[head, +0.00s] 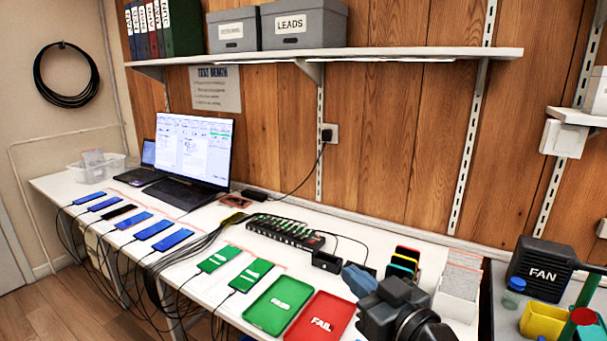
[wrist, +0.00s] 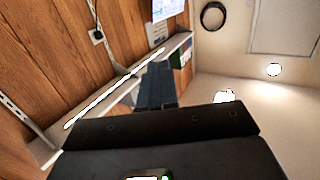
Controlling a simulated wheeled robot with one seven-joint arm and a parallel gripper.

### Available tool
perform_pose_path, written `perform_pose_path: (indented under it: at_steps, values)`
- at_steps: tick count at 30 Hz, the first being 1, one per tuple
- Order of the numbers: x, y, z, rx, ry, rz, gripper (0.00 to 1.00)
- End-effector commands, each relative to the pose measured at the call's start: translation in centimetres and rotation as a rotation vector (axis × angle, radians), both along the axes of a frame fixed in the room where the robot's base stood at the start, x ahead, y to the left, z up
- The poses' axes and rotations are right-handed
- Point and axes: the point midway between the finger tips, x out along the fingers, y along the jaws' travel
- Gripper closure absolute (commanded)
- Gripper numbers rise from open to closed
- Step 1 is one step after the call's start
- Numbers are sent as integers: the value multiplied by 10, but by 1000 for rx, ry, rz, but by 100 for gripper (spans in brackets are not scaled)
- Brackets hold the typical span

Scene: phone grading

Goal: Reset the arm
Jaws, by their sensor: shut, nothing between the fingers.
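My gripper (head: 357,277) is at the lower right of the head view, in front of the bench and just right of the red FAIL tray (head: 322,322). Its blue-grey fingers point to the upper left. In the wrist view my gripper (wrist: 157,82) has its fingers together and empty. My dark wrist hides part of the bench's front right. The wrist view looks along the wall, with the shelf (wrist: 130,85) behind the fingers, and is tilted.
A green tray (head: 279,301) lies left of the FAIL tray. Phones in blue (head: 173,240) and green (head: 220,259) lie in a row with cables. A laptop (head: 192,150), a black hub (head: 285,231), a box of cards (head: 459,285) and a FAN box (head: 541,272) stand around.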

Motion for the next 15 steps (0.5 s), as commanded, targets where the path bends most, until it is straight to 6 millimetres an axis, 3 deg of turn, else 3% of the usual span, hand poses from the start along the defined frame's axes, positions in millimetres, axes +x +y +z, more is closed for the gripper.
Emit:
perform_pose_path:
  at_steps: [3, 7, 15]
  values:
    - [-24, 14, -2, 128, 5, -72, 100]
    - [-53, 16, -11, 236, 21, -162, 100]
    - [-138, 6, -52, 361, 98, -350, 100]
